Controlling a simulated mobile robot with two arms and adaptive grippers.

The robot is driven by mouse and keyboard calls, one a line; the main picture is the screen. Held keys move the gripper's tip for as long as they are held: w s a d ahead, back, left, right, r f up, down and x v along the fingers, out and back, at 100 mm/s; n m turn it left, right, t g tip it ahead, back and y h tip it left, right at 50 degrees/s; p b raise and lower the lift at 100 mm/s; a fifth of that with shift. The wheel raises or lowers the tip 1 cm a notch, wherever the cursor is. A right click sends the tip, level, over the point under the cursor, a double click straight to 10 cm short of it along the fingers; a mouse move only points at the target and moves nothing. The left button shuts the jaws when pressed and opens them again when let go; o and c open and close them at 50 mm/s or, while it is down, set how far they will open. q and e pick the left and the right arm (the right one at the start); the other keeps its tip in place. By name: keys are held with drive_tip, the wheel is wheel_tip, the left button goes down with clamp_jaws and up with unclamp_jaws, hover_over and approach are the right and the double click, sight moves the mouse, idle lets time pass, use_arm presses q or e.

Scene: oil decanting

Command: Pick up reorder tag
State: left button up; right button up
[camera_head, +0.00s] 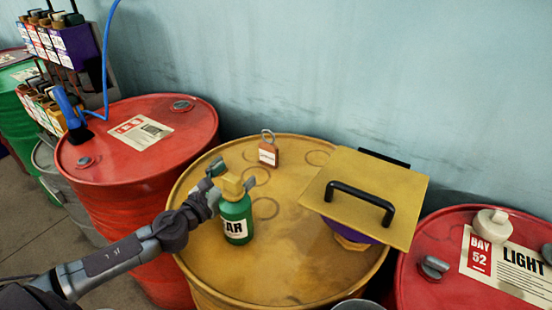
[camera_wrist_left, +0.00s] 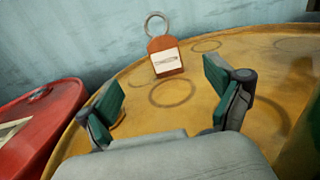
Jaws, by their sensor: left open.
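The reorder tag (camera_head: 268,152) is a small brown tag with a white label and a metal ring on top. It stands near the back edge of the yellow drum (camera_head: 205,247). In the left wrist view the tag (camera_wrist_left: 165,62) is ahead of my fingers, apart from them. My left gripper (camera_head: 229,172) is over the drum's left part, to the left of and nearer than the tag. It also shows in the left wrist view (camera_wrist_left: 165,98), open, with nothing between its fingers. My right gripper is not in view.
A green bottle (camera_head: 236,219) with a yellow top stands close by my left gripper. A purple container under a yellow handled plate (camera_head: 331,189) stands right of the tag. Red drums (camera_head: 130,185) flank the yellow one. The wall (camera_head: 330,80) is close behind.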

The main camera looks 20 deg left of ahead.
sight(267, 151)
use_arm(q)
drive_tip(key=shift+w+d+f, duration=0.2)
drive_tip(key=shift+w+f, duration=0.1)
drive_tip(key=shift+f, duration=0.35)
drive_tip(key=shift+w, duration=0.25)
drive_tip(key=w, duration=0.2)
drive_tip(key=w+p, duration=0.1)
drive_tip(key=w, duration=0.2)
drive_tip(key=w+d, duration=0.1)
drive_tip(key=w, duration=0.1)
drive_tip(key=shift+w+r, duration=0.1)
drive_tip(key=shift+w, duration=0.1)
drive_tip(key=shift+w+d+p, duration=0.15)
drive_tip(key=shift+w+p, duration=0.15)
drive_tip(key=shift+w, duration=0.55)
drive_tip(key=w, duration=0.4)
drive_tip(key=shift+w+d+f, duration=0.15)
drive_tip(key=shift+d+f, duration=0.05)
drive_tip(key=shift+d, duration=0.15)
drive_tip(key=shift+c, duration=0.4)
drive_tip(key=c, duration=1.1)
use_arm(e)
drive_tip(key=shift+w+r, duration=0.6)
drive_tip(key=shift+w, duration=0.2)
